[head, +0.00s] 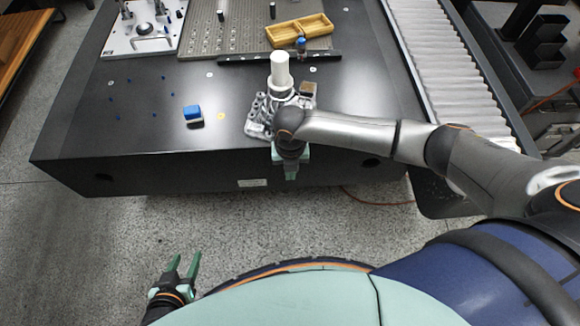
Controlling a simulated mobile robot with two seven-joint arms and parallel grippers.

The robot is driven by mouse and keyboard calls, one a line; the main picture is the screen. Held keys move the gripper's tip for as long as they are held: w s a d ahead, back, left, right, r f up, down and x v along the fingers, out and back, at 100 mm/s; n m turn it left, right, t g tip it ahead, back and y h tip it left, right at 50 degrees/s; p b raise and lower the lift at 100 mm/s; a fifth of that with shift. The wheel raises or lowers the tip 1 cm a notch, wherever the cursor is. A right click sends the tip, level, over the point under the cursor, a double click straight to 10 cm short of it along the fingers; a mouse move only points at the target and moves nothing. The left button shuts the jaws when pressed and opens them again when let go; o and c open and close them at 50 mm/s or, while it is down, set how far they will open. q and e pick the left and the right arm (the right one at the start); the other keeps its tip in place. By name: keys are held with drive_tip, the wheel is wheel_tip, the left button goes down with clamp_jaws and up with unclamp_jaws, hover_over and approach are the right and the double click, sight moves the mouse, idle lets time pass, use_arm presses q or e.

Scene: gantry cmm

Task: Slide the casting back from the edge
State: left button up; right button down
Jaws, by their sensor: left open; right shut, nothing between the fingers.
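The casting (258,115) is a grey metal part with several round bosses. It sits near the front edge of the black table (160,130), and my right forearm and wrist cover part of it. My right gripper (291,176) points down just in front of the table's front face, beside the casting's near side. It is shut and empty; I cannot tell whether the wrist touches the casting. My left gripper (185,266) is open and empty, low over the floor in front of the table.
A white cylinder (280,70) stands just behind the casting, with a small brown block (308,89) nearby. A black bar (240,60) and wooden tray (298,30) lie further back. The table's left front is mostly clear.

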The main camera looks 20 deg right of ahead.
drive_tip(key=shift+w+d, duration=0.15)
drive_tip(key=shift+w, duration=0.4)
